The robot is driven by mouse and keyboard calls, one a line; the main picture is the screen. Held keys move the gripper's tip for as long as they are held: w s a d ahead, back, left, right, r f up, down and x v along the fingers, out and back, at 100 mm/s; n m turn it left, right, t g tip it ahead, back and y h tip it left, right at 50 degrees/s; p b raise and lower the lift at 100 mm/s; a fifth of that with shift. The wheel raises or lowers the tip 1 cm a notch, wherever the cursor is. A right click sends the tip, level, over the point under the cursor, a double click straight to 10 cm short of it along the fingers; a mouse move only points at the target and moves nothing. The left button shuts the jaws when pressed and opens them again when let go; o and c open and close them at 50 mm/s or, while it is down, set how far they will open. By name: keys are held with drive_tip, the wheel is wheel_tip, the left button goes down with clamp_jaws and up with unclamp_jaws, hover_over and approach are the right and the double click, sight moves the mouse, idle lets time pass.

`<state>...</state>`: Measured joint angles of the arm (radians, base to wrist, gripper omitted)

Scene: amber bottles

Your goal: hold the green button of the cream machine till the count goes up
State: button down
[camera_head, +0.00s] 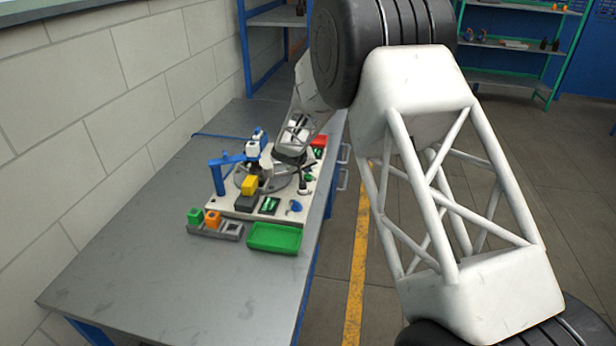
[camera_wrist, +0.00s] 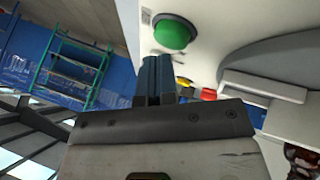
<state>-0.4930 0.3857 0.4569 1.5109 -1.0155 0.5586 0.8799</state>
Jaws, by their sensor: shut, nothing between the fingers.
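The cream machine (camera_head: 228,205) stands on the grey bench, with a round grey turntable and a blue post on its top. In the wrist view its cream surface (camera_wrist: 210,55) fills the upper right. The fingertips show just below and left of the button, with a small gap in the picture. In the head view my arm hides part of the machine, and the fingertips cannot be made out clearly.
A green tray (camera_head: 275,237) sits at the machine's near edge. Left of it a grey holder (camera_head: 228,232) carries a green block (camera_head: 195,215) and an orange block (camera_head: 212,219). A yellow block (camera_head: 250,184) is on the machine. The near bench (camera_head: 190,285) is clear.

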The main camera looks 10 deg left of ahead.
sight(307, 175)
drive_tip(key=shift+f, duration=0.5)
idle(1.5)
drive_tip(key=shift+r, duration=0.2)
idle(1.8)
drive_tip(key=shift+r, duration=0.7)
drive_tip(key=shift+r, duration=0.1)
drive_tip(key=shift+r, duration=2.45)
